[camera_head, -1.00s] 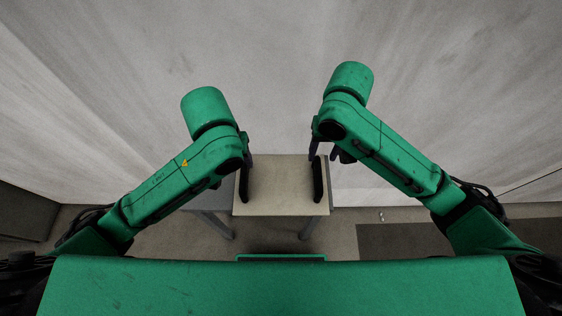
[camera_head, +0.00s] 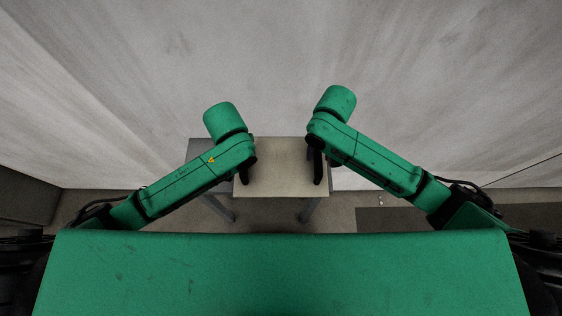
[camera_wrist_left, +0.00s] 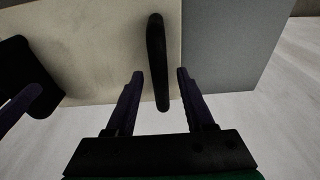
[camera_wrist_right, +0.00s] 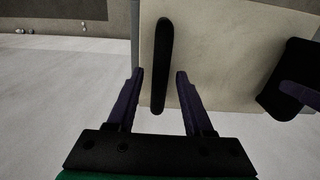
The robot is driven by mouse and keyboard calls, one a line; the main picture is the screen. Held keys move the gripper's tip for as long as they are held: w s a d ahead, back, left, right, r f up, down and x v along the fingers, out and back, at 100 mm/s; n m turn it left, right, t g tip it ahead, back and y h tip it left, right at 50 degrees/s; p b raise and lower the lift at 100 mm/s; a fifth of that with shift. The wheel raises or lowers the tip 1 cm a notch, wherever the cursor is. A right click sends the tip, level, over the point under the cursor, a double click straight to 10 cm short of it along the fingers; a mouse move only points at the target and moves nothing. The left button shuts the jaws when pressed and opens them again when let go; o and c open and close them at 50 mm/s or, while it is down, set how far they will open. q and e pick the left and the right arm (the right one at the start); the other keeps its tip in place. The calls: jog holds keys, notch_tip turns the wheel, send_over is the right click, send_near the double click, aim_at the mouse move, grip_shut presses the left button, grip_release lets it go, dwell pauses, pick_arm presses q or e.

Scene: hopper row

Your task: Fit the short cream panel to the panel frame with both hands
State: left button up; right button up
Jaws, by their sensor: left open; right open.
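The cream panel (camera_head: 280,165) lies flat, with a black upright handle near each side. The left handle (camera_wrist_left: 157,60) stands between the spread purple fingers of my left gripper (camera_wrist_left: 159,76), untouched as far as I can tell. The right handle (camera_wrist_right: 161,62) stands between the fingers of my right gripper (camera_wrist_right: 160,76), also with gaps on both sides. Both grippers are open. In the head view my forearms largely hide the fingers; my right gripper (camera_head: 317,146) shows only as a dark part by the handle. I cannot make out the panel frame.
The panel rests on a grey table (camera_wrist_left: 228,40), whose bare surface extends beyond it to the left in the head view. A pale wall (camera_head: 280,60) stands behind. A dark mat (camera_head: 410,220) lies on the floor at right.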

pick_arm(q)
jog(key=shift+w+f, duration=0.15)
jog(key=shift+f, duration=0.8)
jog(key=shift+w+f, duration=0.15)
jog(key=shift+f, duration=0.8)
pick_arm(e)
jog(key=shift+f, duration=1.95)
pick_arm(q)
grip_shut()
pick_arm(e)
grip_shut()
pick_arm(q)
jog(key=shift+w+r, duration=0.1)
jog(key=shift+r, duration=0.05)
pick_arm(e)
jog(key=shift+w+r, duration=0.1)
jog(key=shift+r, duration=0.05)
